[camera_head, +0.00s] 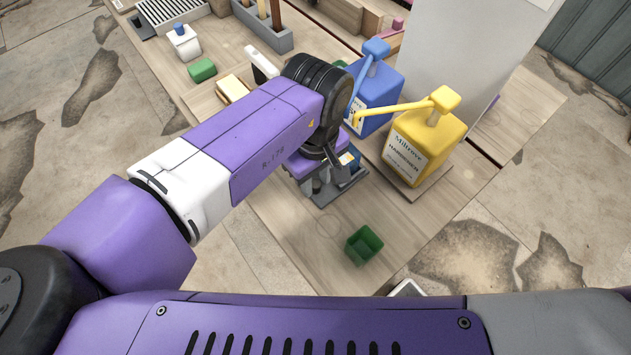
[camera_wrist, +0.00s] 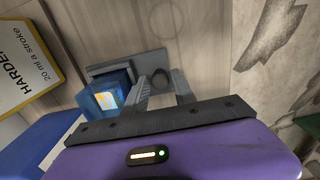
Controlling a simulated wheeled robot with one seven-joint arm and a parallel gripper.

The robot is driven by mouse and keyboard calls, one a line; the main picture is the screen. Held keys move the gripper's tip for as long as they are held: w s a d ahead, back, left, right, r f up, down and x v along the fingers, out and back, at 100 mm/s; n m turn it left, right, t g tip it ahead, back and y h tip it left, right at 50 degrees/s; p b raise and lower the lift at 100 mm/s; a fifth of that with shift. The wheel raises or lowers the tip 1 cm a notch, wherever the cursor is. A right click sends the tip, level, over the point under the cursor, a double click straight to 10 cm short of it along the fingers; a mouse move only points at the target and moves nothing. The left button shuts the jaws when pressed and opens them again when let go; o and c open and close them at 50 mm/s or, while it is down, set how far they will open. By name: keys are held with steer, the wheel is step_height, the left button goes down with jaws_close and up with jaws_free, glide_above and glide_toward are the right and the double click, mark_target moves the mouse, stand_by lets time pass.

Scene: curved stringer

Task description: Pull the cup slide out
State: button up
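A flat grey plate, which seems to be the cup slide, lies on the bench under my gripper in the wrist view (camera_wrist: 118,69) and the head view (camera_head: 343,193). A blue box with an orange and white label (camera_wrist: 106,98) stands over its left part in the wrist view. My gripper (camera_wrist: 162,80) points down at the plate with its two grey fingers apart. A dark ring (camera_wrist: 166,73) shows between and beyond the fingers. I cannot tell whether the fingers touch anything. In the head view my arm hides much of the plate.
Blue (camera_head: 375,95) and yellow (camera_head: 422,142) pump bottles stand close to the right of my gripper. A small open green cup (camera_head: 364,246) is near the bench's front edge. The bench around the marked circle (camera_head: 329,226) is clear.

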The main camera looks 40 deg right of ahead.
steer(key=shift+c, duration=0.2)
jaws_close()
stand_by(1.3)
